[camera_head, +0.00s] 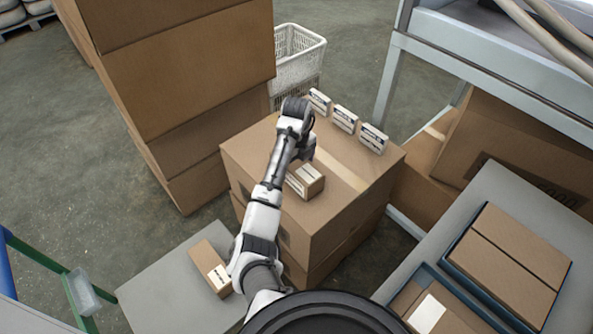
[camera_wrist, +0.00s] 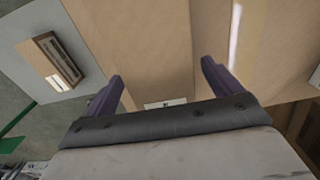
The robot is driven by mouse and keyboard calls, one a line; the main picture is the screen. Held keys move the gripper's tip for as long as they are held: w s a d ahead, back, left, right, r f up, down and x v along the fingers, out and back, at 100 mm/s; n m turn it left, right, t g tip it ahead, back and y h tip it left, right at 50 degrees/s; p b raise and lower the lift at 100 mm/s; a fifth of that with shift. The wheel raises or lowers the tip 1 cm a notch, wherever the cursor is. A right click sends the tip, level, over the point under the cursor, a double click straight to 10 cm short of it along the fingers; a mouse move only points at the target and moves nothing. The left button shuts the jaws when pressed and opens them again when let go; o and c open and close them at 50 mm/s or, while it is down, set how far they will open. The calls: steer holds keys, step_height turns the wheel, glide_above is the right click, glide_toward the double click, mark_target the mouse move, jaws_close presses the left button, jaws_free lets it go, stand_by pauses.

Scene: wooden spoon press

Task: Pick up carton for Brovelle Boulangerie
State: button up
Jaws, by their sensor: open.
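A small brown carton with a white label (camera_head: 310,181) sits on top of a large taped cardboard box (camera_head: 343,199) in the head view. In the wrist view only a small white patch, perhaps its label (camera_wrist: 166,104), shows past my gripper's edge. A second brown carton (camera_head: 211,267) lies on a grey surface at the lower left; the wrist view also shows a carton there (camera_wrist: 54,60). I cannot read which label names Brovelle Boulangerie. My gripper (camera_wrist: 161,72) is open, with nothing between its two purple fingers; it is above the large box, near the small carton.
Three small white-labelled boxes (camera_head: 345,119) stand along the large box's far edge. Tall stacked boxes (camera_head: 195,80) rise at the left. A white crate (camera_head: 297,58) stands behind. A metal rack (camera_head: 480,68) and boxes in blue trays (camera_head: 512,255) are at the right.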

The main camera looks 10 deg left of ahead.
steer(key=c, duration=1.3)
steer(key=shift+o, duration=0.2)
steer(key=shift+r, duration=0.1)
